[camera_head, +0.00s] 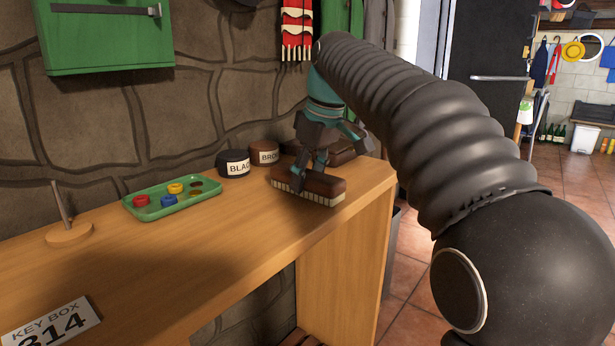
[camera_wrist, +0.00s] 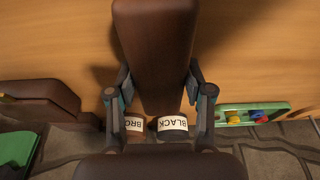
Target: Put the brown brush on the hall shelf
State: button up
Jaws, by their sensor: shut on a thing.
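The brown brush (camera_head: 318,185) has a reddish-brown wooden back and pale bristles pointing down. My gripper (camera_head: 306,172) is shut on its back from above, near the right end of the wooden shelf (camera_head: 240,235). I cannot tell whether the bristles touch the wood. In the wrist view, the brush (camera_wrist: 153,45) lies lengthwise between the two fingers of my gripper (camera_wrist: 160,98). Another dark brown, brush-like piece (camera_head: 342,158) sits behind it, partly hidden by my gripper; it also shows at the left in the wrist view (camera_wrist: 38,97).
A black-labelled jar (camera_head: 233,164) and a brown-labelled jar (camera_head: 263,153) stand near the stone wall. A green tray (camera_head: 160,207) holds small coloured pieces. A wooden peg stand (camera_head: 69,235) and a key box sign (camera_head: 50,325) are left. The front middle wood is clear.

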jog(key=shift+f, duration=0.15)
jog(key=o, duration=1.3)
jog(key=p+v, duration=0.2)
jog(key=v, duration=1)
